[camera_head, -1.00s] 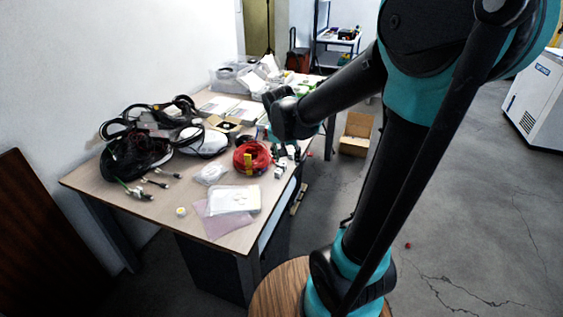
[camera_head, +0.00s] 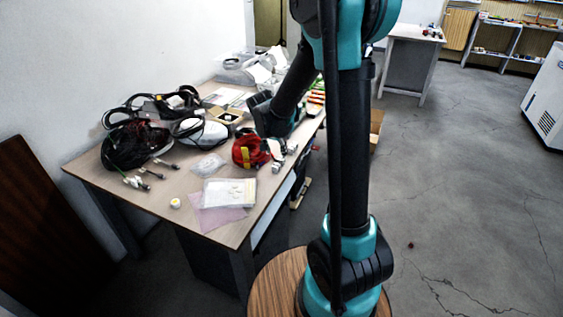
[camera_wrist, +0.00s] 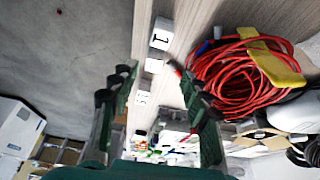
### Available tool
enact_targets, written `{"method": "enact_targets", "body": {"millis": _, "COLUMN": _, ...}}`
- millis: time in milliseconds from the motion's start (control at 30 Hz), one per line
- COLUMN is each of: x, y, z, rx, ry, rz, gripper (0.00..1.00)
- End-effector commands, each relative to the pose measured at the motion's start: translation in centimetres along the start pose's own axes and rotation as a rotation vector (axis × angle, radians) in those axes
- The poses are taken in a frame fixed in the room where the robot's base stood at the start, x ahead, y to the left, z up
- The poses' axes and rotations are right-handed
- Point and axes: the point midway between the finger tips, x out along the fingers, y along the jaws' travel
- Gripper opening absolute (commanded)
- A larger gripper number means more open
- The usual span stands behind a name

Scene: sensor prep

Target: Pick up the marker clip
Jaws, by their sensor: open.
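I cannot tell for certain which item is the marker clip. Small white blocks with dark marks lie near the table's edge in the wrist view, one white block (camera_wrist: 161,33) beyond my fingertips and another white block (camera_wrist: 142,98) seen between the fingers. A small red-tipped piece (camera_wrist: 174,67) lies beside the right finger. My gripper (camera_wrist: 158,82) is open and empty, over the table's edge. In the head view my arm hides the gripper's fingertips; small white pieces (camera_head: 277,167) show near it.
A red cable coil (camera_wrist: 225,75) with a yellow strip (camera_wrist: 275,65) lies right of my fingers, close to them. Open floor (camera_head: 450,180) lies right of the table.

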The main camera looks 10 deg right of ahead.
Motion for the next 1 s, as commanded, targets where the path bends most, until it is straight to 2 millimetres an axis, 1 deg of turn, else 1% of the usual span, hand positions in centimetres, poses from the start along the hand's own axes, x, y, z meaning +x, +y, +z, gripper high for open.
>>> {"method": "enact_targets", "body": {"millis": 33, "x": 0.6, "y": 0.0, "z": -0.1, "rx": 0.001, "ry": 0.000, "rz": 0.000, "gripper": 0.47}}
{"method": "enact_targets", "body": {"millis": 100, "x": 1.1, "y": 0.0, "z": 0.0, "rx": 0.001, "ry": 0.000, "rz": 0.000, "gripper": 0.47}}
{"method": "enact_targets", "body": {"millis": 267, "x": 1.8, "y": 0.1, "z": 0.0, "rx": 0.001, "ry": 0.000, "rz": 0.000, "gripper": 0.47}}
{"method": "enact_targets", "body": {"millis": 333, "x": 2.3, "y": 0.2, "z": -0.1, "rx": 0.001, "ry": 0.000, "rz": 0.001, "gripper": 0.47}}
{"method": "enact_targets", "body": {"millis": 500, "x": 4.7, "y": 0.8, "z": -0.5, "rx": 0.002, "ry": 0.000, "rz": 0.001, "gripper": 0.47}}
{"method": "enact_targets", "body": {"millis": 667, "x": 6.2, "y": 0.7, "z": -0.4, "rx": 0.000, "ry": 0.000, "rz": 0.000, "gripper": 0.47}}
{"method": "enact_targets", "body": {"millis": 800, "x": 6.7, "y": 0.8, "z": -0.4, "rx": -0.001, "ry": 0.000, "rz": 0.000, "gripper": 0.47}}
{"method": "enact_targets", "body": {"millis": 1000, "x": 6.7, "y": 0.8, "z": -0.4, "rx": 0.000, "ry": 0.000, "rz": 0.000, "gripper": 0.47}}
